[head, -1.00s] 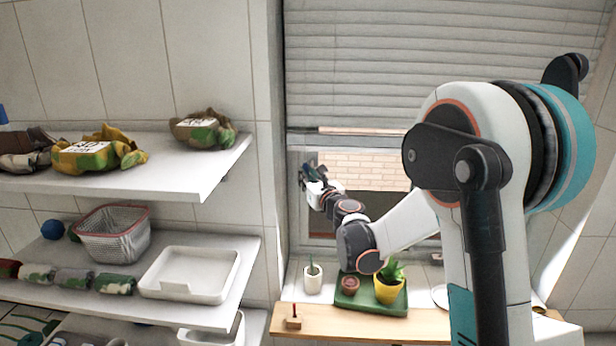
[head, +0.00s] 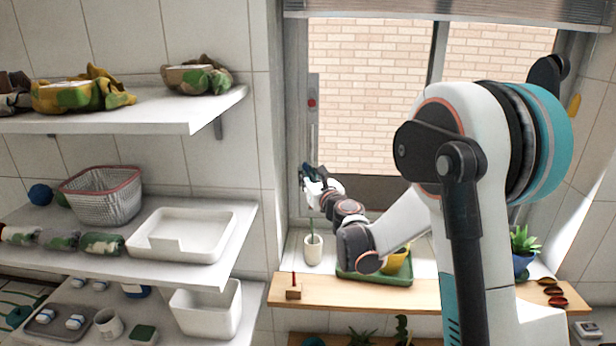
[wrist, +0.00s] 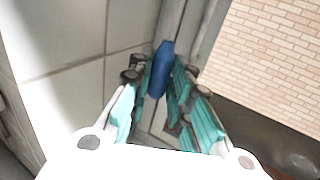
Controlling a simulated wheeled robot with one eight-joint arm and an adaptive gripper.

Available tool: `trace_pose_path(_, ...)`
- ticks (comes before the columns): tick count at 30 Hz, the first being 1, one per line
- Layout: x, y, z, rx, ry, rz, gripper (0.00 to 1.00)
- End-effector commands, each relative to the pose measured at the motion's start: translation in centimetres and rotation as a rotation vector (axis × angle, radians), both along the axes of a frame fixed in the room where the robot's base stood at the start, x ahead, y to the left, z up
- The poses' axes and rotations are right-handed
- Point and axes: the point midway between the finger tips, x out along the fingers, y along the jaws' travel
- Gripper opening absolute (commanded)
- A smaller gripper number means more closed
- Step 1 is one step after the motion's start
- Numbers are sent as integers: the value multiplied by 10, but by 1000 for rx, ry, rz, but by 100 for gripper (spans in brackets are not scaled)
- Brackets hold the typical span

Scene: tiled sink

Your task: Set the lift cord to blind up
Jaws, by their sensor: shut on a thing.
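The blind (head: 450,12) is gathered into a narrow band at the top of the window in the head view, with the glass below it uncovered. My gripper (head: 309,174) is at the left side of the window, above a small white pot. In the wrist view, my gripper (wrist: 161,85) is shut on a blue elongated piece (wrist: 161,66), apparently the lift cord's handle, held between its teal finger pads. The thin cord itself is too fine to make out.
A white pot (head: 313,249) and a green tray (head: 385,274) with a yellow pot stand below my gripper. A wooden shelf (head: 350,292) runs in front. Shelves (head: 180,115) with cloth bundles, a basket and bins stand at the left. A blue-potted plant (head: 523,250) is at right.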

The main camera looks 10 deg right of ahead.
Motion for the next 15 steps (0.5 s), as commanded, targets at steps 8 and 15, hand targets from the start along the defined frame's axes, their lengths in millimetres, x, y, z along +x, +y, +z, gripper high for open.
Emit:
trace_pose_path(8,0,0,1,0,0,0,27)
trace_pose_path(15,-1,0,1,0,0,0,27)
